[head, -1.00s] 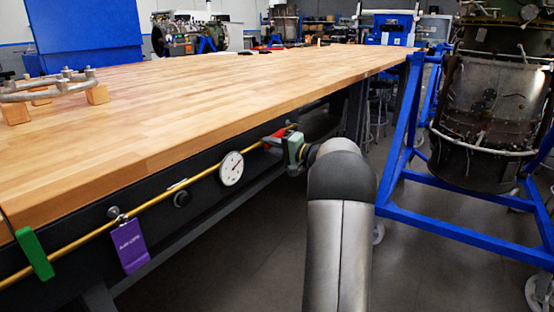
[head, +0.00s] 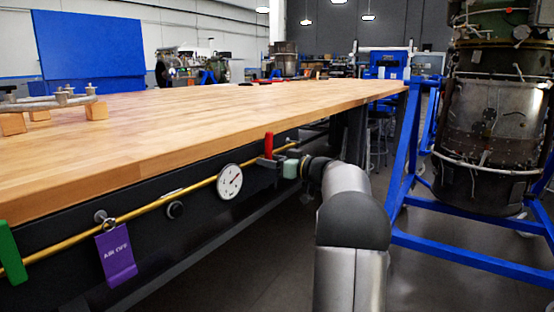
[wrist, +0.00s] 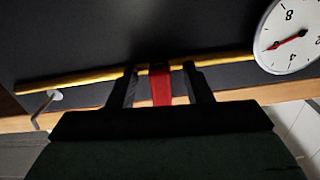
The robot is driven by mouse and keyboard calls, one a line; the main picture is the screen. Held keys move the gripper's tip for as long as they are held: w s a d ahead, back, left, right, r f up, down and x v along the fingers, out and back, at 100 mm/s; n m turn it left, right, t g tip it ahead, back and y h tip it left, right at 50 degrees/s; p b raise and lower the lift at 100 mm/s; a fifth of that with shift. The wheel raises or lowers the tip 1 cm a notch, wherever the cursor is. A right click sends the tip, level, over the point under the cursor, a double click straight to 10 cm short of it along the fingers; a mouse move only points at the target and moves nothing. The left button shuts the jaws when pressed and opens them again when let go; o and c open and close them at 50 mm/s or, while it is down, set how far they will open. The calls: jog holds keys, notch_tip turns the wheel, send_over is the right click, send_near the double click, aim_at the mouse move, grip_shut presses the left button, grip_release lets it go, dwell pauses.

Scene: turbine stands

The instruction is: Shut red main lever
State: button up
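The red main lever (head: 268,144) stands upright, across the yellow pipe (head: 146,210) on the table's dark side. It also shows in the wrist view (wrist: 160,88), between the two dark fingers of my gripper (wrist: 162,88). A dark gap shows on each side of the lever, so the fingers look open around it. In the head view my gripper (head: 272,162) is at the lever's base, with its greenish body to the right. The lever's pivot is hidden by the gripper.
A white dial gauge (head: 229,182) sits on the pipe left of the lever. A purple tag (head: 116,254) and a green handle (head: 10,252) are farther left. The wooden tabletop (head: 200,130) overhangs above. A blue engine stand (head: 400,190) stands right of my arm.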

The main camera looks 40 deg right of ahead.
jog(key=shift+o, duration=0.8)
jog(key=shift+s, duration=0.1)
jog(key=v, duration=0.5)
